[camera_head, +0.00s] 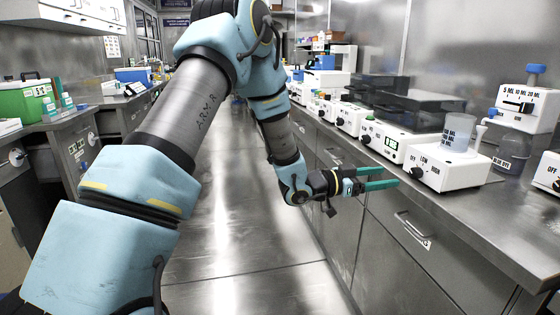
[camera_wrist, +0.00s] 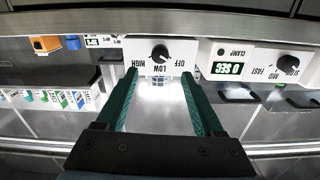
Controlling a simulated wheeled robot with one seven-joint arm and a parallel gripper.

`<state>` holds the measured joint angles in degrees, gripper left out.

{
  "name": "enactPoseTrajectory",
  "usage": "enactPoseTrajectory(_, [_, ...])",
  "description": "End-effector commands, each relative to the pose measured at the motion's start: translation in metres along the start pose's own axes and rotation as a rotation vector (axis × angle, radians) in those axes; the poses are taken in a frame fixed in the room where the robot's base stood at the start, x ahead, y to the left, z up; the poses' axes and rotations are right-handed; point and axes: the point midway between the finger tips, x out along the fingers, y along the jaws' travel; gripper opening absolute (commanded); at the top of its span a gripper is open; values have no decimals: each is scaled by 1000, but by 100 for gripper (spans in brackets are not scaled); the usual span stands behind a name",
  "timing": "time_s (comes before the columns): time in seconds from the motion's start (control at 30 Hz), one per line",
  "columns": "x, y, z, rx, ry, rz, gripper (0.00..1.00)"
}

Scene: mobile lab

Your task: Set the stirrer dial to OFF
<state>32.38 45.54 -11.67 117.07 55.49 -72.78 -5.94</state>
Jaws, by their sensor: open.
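The stirrer (camera_head: 448,168) is a white box on the right bench, marked OFF, LOW and HIGH. A clear beaker (camera_head: 459,132) stands on top of it. Its black dial (camera_head: 417,172) is on the front face. In the wrist view the stirrer (camera_wrist: 128,54) appears upside down, with the dial (camera_wrist: 160,53) just beyond and between my fingertips. I cannot tell for sure which mark the dial points to. My gripper (camera_head: 391,177) has teal fingers spread apart, empty, in front of the bench edge and short of the dial. It also shows in the wrist view (camera_wrist: 160,73).
A white device with a green display (camera_head: 391,143) stands left of the stirrer; its SLOW–MID–FAST knob (camera_wrist: 288,63) shows in the wrist view. A dispenser bottle (camera_head: 513,150) stands to the right. Drawers with handles (camera_head: 413,230) lie below the bench edge. The aisle floor is clear.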

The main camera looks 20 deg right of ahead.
Motion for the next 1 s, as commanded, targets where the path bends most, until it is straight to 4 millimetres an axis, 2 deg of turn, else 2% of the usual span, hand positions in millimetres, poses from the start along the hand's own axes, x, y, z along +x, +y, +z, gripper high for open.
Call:
enactPoseTrajectory(0.13, [-30,-2,0,0,-4,-7,69])
enactPoseTrajectory(0.27, [-41,-24,-5,8,-85,-84,69])
enactPoseTrajectory(0.6, [-87,-70,-6,-6,-276,-272,69])
enactPoseTrajectory(1.0, [-153,-107,-11,-58,-473,-471,69])
